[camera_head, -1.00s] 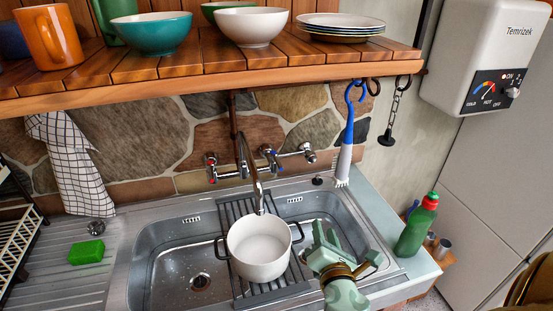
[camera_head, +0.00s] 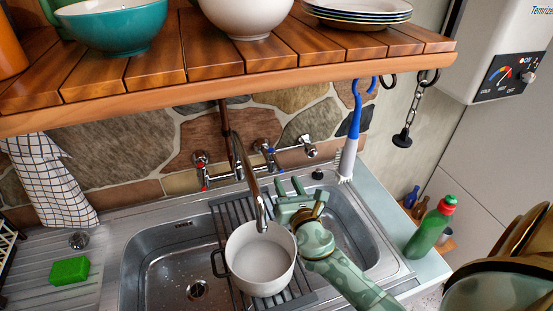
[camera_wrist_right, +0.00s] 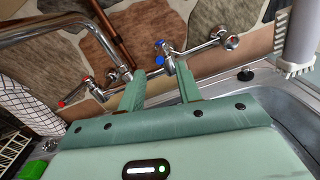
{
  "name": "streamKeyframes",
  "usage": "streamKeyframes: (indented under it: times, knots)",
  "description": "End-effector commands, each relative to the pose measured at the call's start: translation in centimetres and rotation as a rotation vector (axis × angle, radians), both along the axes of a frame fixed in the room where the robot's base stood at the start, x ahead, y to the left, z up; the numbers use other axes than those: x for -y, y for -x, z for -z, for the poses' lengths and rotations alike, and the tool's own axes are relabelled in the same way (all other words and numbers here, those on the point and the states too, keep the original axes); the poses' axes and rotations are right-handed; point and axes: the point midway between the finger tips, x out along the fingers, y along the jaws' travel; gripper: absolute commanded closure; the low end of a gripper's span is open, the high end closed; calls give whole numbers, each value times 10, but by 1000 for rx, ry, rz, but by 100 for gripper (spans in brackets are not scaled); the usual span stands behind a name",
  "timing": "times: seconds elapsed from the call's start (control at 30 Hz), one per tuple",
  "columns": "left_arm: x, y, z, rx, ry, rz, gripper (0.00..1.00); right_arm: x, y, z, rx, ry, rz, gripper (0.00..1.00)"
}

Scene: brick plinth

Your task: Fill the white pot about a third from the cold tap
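The white pot (camera_head: 260,258) stands upright on the dark slatted rack (camera_head: 228,222) over the sink, below the spout (camera_head: 256,190). Its inside looks pale grey; I cannot tell whether it holds water, and no stream shows. The cold tap (camera_head: 268,149), marked blue, is on the wall right of the spout; the red-marked tap (camera_head: 202,172) is to its left. My right gripper (camera_head: 288,187) is open and empty behind the pot, below the cold tap. In the right wrist view its fingertips (camera_wrist_right: 160,72) are spread, with the cold tap (camera_wrist_right: 160,52) just beyond the gap. My left gripper is not in view.
A wooden shelf (camera_head: 215,80) with bowls and plates overhangs the taps. A blue-and-white brush (camera_head: 350,140) hangs at the right. A green bottle (camera_head: 430,228) stands right of the sink, and a green sponge (camera_head: 69,270) lies on the left drainer.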

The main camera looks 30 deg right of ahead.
Motion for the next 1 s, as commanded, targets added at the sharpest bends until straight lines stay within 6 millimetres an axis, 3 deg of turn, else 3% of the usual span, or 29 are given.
streamKeyframes:
  times: [0.2, 0.4, 0.8, 0.83, 0.93, 1.0]
  knots:
    - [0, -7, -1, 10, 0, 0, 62, 14, -54, 0, 2, -1, 1, 66]
    - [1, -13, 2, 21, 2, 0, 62, 22, -84, 1, 1, -1, 1, 66]
    - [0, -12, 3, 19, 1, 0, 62, 25, -94, 0, 0, -1, 1, 66]
    - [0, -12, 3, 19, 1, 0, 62, 25, -94, 0, 0, -1, 1, 69]
    - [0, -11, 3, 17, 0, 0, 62, 25, -94, 0, 0, -1, 1, 96]
    - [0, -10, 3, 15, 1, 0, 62, 25, -94, 0, 0, -1, 1, 100]
